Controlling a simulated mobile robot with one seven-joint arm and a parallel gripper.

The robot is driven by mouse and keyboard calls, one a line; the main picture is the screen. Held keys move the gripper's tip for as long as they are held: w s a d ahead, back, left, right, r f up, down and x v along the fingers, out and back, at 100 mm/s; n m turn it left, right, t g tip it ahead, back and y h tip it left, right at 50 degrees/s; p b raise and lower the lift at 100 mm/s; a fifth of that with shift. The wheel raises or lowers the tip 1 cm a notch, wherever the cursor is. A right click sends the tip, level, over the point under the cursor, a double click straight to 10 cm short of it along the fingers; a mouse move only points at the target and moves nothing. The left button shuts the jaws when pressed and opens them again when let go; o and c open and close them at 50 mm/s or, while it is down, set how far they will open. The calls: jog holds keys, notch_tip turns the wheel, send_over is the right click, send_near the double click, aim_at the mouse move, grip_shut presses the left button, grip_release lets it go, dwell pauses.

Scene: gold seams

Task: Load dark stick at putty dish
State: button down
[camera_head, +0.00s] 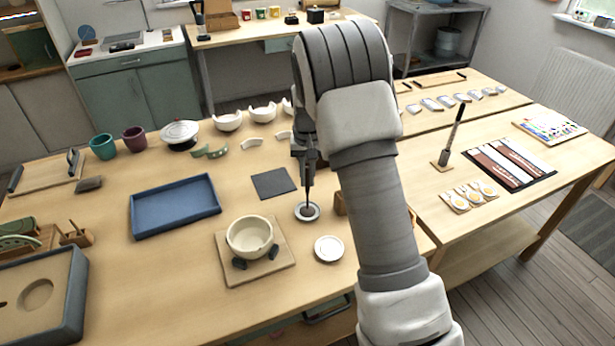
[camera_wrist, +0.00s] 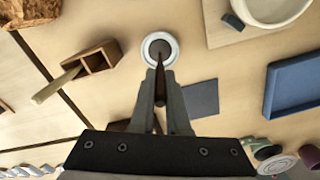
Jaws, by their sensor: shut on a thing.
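My gripper (camera_head: 309,178) points down over the table and is shut on the dark stick (camera_head: 308,198). The stick hangs roughly upright, with its lower end at a small white dish with a grey middle, the putty dish (camera_head: 307,212). In the wrist view my gripper (camera_wrist: 160,85) holds the dark stick (camera_wrist: 160,62) between its fingers, and the tip overlaps the middle of the dish (camera_wrist: 174,52). I cannot tell whether the tip touches the putty. A second small white dish (camera_head: 328,249) lies nearer the front edge.
A cream bowl (camera_head: 249,238) stands on a wooden board (camera_head: 285,267) left of the dishes. A wooden holder (camera_wrist: 95,60) stands beside the dish, mostly hidden by my arm in the head view.

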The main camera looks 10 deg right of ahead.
aim_at(308, 167)
jog(key=shift+f+b, duration=0.3)
jog(key=shift+f, duration=0.25)
dwell(1.4)
jog(key=shift+r+p, duration=2.45)
jog(key=shift+r, duration=1.15)
jog(key=shift+f, duration=0.1)
